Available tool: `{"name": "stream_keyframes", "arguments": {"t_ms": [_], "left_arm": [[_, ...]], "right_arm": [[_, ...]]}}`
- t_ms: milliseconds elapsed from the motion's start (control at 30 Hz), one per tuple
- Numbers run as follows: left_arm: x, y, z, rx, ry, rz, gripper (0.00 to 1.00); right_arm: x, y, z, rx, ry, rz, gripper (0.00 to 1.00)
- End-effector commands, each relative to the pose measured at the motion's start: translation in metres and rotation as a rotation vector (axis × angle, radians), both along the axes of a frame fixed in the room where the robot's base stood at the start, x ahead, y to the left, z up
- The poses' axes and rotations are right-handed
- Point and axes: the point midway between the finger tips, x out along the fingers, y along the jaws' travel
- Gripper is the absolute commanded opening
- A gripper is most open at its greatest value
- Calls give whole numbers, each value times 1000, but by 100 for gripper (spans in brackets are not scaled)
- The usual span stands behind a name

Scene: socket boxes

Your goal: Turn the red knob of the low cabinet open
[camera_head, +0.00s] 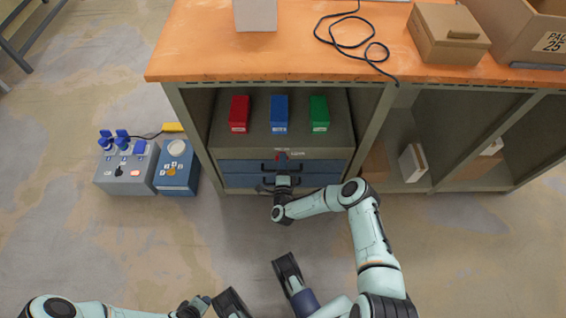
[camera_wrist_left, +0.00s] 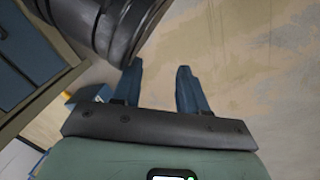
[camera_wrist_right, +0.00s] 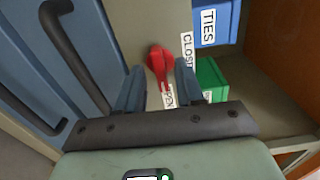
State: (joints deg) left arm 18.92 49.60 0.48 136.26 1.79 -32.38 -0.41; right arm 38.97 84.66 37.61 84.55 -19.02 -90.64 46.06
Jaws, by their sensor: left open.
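The low cabinet (camera_head: 235,143) stands under the orange-topped bench in the head view and has blue drawer fronts with dark handles. Its red knob (camera_wrist_right: 160,62) shows in the right wrist view, between a CLOSE label (camera_wrist_right: 187,50) and an OPEN label (camera_wrist_right: 168,96). My right gripper (camera_wrist_right: 158,78) is open, with one finger on either side of the knob and a gap beside it; contact cannot be made out. In the head view the right gripper (camera_head: 282,168) reaches the cabinet front and partly hides the knob. My left gripper (camera_wrist_left: 158,75) is open and empty, away from the cabinet.
Red (camera_head: 239,114), blue (camera_head: 279,114) and green (camera_head: 319,113) boxes sit on the cabinet top. A grey control box (camera_head: 125,172) and a blue one (camera_head: 178,168) stand on the floor to the left. The bench top (camera_head: 200,55) overhangs. Floor in front is mostly free.

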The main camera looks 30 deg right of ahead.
Motion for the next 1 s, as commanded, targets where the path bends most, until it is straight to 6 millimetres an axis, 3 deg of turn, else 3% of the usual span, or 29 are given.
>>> {"name": "stream_keyframes", "arguments": {"t_ms": [267, 500, 800, 1000], "left_arm": [[6, -1, 7, 1, -19, -1, 43], [21, -7, 33, -3, -78, -9, 43], [-3, -20, 46, -36, -12, -34, 43], [-10, -23, 49, -44, 5, -40, 43]], "right_arm": [[-8, 4, 1, -2, 1, -1, 37], [-50, 30, 3, 1, 3, 0, 37], [-100, 61, 1, 1, 2, 1, 37], [-113, 69, 1, 0, 0, 1, 37]]}}
